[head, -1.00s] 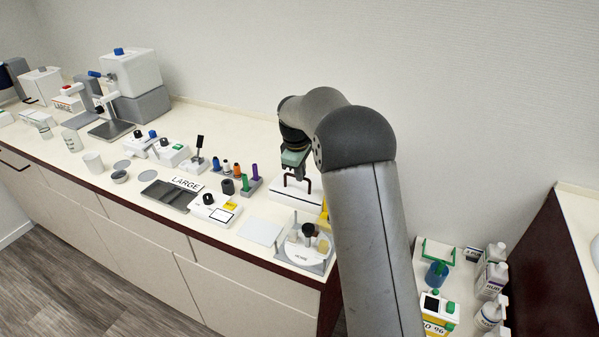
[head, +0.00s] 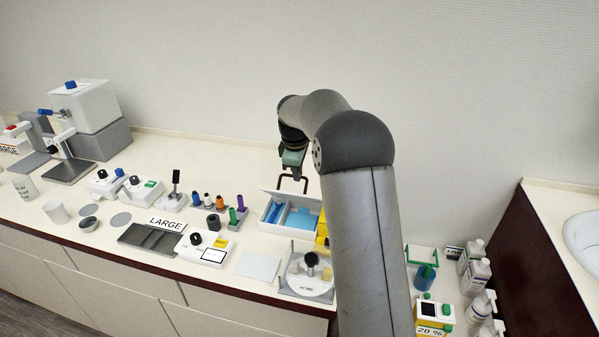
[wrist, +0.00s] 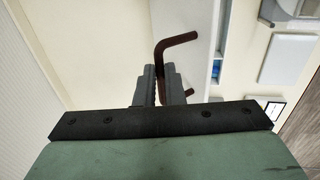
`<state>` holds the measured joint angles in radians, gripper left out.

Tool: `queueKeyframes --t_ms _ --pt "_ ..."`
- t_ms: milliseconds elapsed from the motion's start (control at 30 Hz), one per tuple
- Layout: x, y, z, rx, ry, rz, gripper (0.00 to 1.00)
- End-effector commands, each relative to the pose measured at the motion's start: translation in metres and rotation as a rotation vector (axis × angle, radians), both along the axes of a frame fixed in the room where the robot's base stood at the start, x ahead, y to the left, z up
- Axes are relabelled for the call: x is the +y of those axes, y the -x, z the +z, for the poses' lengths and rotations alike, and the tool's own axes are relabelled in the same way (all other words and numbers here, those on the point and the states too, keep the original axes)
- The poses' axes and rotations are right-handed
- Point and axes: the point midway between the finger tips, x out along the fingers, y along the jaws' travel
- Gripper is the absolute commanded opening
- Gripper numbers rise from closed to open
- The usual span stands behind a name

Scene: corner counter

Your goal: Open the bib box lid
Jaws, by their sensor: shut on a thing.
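The bib box (head: 272,228) is a white box near the back of the counter. Its inside shows, with blue folded bibs (head: 300,219) in it, so the lid is raised from the front. A dark brown bent handle (head: 304,187) stands at the back of the box in the head view. In the wrist view the handle (wrist: 181,38) runs between my finger pads, and a white panel, apparently the lid (wrist: 185,20), lies behind it. My gripper (wrist: 160,84) is shut on the handle. My arm hides the box's right end.
A white round device (head: 308,288) stands in front of the box, and a flat pale plate (head: 257,266) lies to its left. A rack with coloured tubes (head: 236,216) is close on the left. The wall is behind the box.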

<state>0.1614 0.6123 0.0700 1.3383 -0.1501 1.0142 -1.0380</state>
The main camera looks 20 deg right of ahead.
Motion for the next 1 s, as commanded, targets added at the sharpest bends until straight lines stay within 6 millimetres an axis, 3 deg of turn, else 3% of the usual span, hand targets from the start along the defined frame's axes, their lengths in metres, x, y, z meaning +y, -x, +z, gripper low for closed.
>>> queueKeyframes --t_ms 33,500,600,1000 --pt "0.001 0.001 -0.008 0.014 -0.001 0.004 0.00" --pt "0.004 0.000 -0.010 0.018 0.001 0.010 0.00" --pt "0.004 0.000 -0.010 0.018 0.000 0.009 0.31" --pt "0.006 -0.001 0.003 0.006 0.000 0.012 0.31"
